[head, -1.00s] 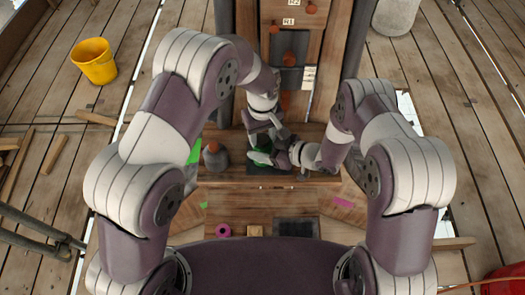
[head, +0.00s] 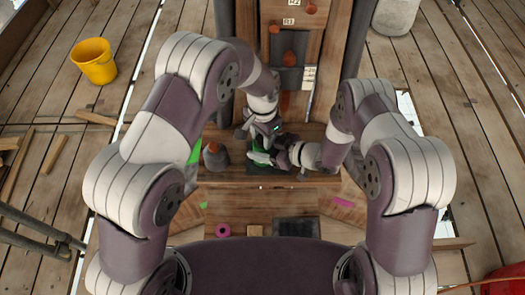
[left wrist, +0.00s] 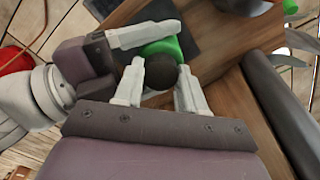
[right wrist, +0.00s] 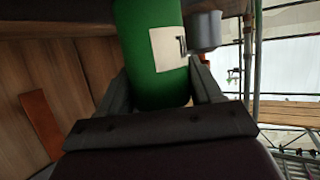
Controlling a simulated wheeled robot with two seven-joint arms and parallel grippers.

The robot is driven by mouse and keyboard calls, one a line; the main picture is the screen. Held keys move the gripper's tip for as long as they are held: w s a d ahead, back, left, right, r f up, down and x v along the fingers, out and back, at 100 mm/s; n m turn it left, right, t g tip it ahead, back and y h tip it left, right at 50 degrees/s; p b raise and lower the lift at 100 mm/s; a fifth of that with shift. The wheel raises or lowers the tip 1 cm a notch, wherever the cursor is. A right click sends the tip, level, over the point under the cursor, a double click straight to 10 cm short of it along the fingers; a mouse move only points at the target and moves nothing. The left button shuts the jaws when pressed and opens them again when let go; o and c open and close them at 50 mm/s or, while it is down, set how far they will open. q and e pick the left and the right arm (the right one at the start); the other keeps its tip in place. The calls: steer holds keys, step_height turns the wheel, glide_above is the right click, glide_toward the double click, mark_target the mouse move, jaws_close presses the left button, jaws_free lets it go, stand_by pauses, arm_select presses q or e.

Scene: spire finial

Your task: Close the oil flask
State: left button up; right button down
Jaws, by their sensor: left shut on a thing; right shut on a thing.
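The green oil flask (head: 262,145) stands at the middle of the wooden bench, mostly hidden by my grippers in the head view. In the right wrist view its green body (right wrist: 152,45) with a pale label lies between the fingers of my right gripper (right wrist: 155,88), which is shut on it. In the left wrist view my left gripper (left wrist: 160,88) is shut on a dark round stopper (left wrist: 160,72). The stopper overlaps the green flask (left wrist: 165,47) in that view. I cannot tell whether it is seated in the neck or just above it.
A pink ring (head: 223,230) and a dark square (head: 296,227) lie on the nearer boards. A yellow bucket (head: 94,61) stands far left on the planks.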

arm_select(q)
steer(key=m, duration=1.2)
steer(key=shift+m, duration=0.4)
steer(key=m, duration=0.6)
steer(key=shift+m, duration=0.3)
steer(key=m, duration=0.4)
steer(key=o, duration=1.2)
steer(key=shift+c, duration=0.2)
steer(key=shift+d+f, duration=0.1)
